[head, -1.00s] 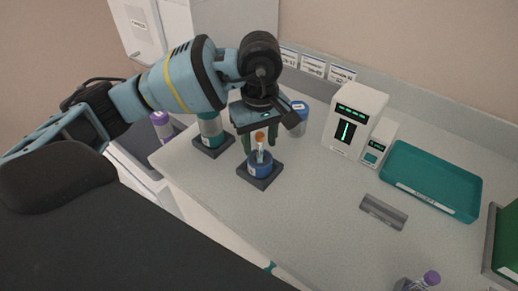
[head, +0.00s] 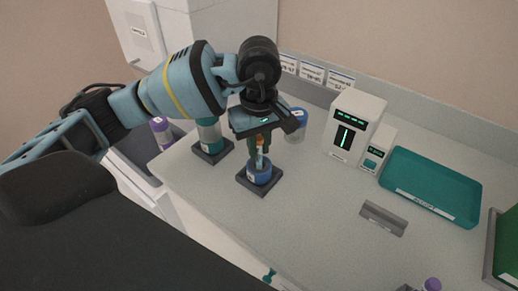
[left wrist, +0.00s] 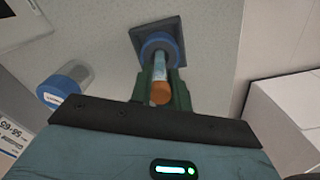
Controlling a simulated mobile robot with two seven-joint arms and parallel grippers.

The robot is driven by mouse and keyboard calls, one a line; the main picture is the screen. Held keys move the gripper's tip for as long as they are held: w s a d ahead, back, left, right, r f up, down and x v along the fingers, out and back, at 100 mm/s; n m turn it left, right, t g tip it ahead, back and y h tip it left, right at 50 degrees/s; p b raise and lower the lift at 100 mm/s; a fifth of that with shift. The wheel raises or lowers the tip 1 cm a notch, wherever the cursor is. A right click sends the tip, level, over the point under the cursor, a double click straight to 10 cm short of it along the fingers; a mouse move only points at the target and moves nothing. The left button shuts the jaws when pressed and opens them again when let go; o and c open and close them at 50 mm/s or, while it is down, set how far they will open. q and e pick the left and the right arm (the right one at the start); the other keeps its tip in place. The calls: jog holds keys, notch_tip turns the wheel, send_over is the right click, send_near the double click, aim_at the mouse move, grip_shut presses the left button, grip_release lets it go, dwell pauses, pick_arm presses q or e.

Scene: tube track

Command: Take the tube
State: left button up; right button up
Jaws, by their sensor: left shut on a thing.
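The tube (head: 259,160) has an orange cap and stands upright in a blue round holder (head: 259,175) on a dark square base. My left gripper (head: 258,146) comes down from above, with its green fingers shut on the tube near its cap. In the left wrist view the orange cap (left wrist: 160,92) sits between the two fingers (left wrist: 163,90), and the blue holder (left wrist: 160,46) is just beyond. The tube's lower end is hidden inside the holder. My right gripper is not in view.
A teal-banded container (head: 211,135) on a dark base stands left of the holder. A blue-lidded jar (head: 297,120) stands behind. A white device (head: 352,125), a teal tray (head: 432,185) and a grey rack (head: 383,217) are to the right. The counter's middle is clear.

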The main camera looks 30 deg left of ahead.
pick_arm(q)
notch_tip(320, 180, up, 9)
jog(key=shift+r, duration=0.1)
dwell(0.3)
